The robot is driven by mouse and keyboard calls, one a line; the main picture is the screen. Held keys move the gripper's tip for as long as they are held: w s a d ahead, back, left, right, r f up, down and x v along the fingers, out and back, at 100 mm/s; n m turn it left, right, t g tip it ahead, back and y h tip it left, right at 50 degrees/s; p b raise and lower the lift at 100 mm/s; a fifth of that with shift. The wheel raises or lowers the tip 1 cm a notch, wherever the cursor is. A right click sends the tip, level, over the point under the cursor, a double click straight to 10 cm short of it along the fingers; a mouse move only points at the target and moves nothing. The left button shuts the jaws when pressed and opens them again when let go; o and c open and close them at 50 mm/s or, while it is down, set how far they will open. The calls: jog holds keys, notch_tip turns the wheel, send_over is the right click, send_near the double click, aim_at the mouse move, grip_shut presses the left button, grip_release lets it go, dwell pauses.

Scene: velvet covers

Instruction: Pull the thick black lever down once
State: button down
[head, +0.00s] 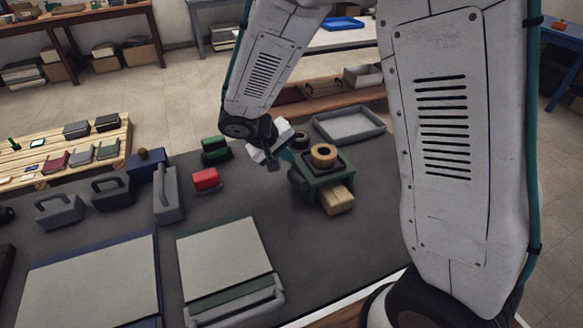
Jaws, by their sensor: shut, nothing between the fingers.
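A green machine (326,178) stands on the dark table, with a wooden ring (323,155) on top and a pale wooden block (337,199) at its front. A thick, dark rounded piece (298,181) at its left side looks like the black lever; its full shape is hard to make out. My gripper (287,158) is shut and empty, just above this dark piece at the machine's upper left. The fingertips are small and dark here, so I cannot tell whether they touch it.
A red block (206,179) and a green handled piece (215,150) lie to the left. Grey handled tools (168,193) stand farther left. A grey tray (348,124) is behind the machine. Two pale boards (222,258) lie in front. Dark table is bare between boards and machine.

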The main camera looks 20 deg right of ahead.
jog(key=shift+f, duration=0.1)
jog(key=shift+s+f, duration=0.15)
jog(key=shift+f, duration=0.15)
